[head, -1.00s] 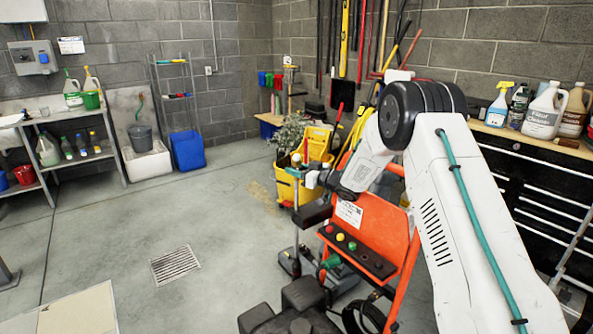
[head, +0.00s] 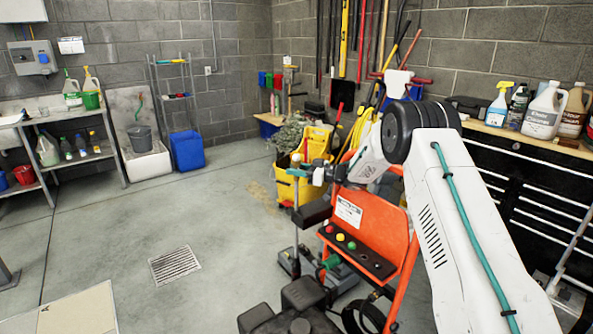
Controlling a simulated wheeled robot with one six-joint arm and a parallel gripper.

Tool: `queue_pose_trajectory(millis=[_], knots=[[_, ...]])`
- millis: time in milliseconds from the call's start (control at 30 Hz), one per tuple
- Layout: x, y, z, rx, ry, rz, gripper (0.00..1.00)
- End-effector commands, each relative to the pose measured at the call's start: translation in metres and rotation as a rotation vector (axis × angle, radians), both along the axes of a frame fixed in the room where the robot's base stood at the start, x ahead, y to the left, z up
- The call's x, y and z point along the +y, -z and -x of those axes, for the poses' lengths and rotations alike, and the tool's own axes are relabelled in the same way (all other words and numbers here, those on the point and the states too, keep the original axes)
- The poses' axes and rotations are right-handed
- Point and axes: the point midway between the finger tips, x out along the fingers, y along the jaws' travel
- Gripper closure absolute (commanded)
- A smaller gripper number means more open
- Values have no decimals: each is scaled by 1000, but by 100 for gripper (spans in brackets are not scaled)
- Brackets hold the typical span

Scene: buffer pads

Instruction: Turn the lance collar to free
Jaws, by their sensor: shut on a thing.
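The lance (head: 296,215) is a thin grey upright pole beside the orange washer cart (head: 366,222), left of its control panel, with a tan tip at the top. My gripper (head: 301,173) reaches in from the right at the lance's upper end, below the tip. It is shut on the small teal-and-dark collar (head: 297,172) there. The fingers partly hide the collar, and it is too small to read its turn position or any marking.
A yellow mop bucket (head: 312,190) stands close behind the lance. The cart's panel has coloured buttons (head: 340,238). A black tool chest (head: 520,190) stands at the right. The floor to the left, around the drain grate (head: 174,264), is clear.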

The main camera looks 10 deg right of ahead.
Motion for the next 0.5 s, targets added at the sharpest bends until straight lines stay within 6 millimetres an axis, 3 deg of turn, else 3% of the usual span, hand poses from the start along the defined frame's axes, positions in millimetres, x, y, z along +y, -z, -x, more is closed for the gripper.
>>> queue_pose_trajectory(millis=[67,100,167,500], knots=[[0,-2,0,-3,1,-1,85],[0,-2,0,-3,1,-1,60],[0,-2,0,-3,1,-1,43],[0,-1,0,-1,10,0,42]])
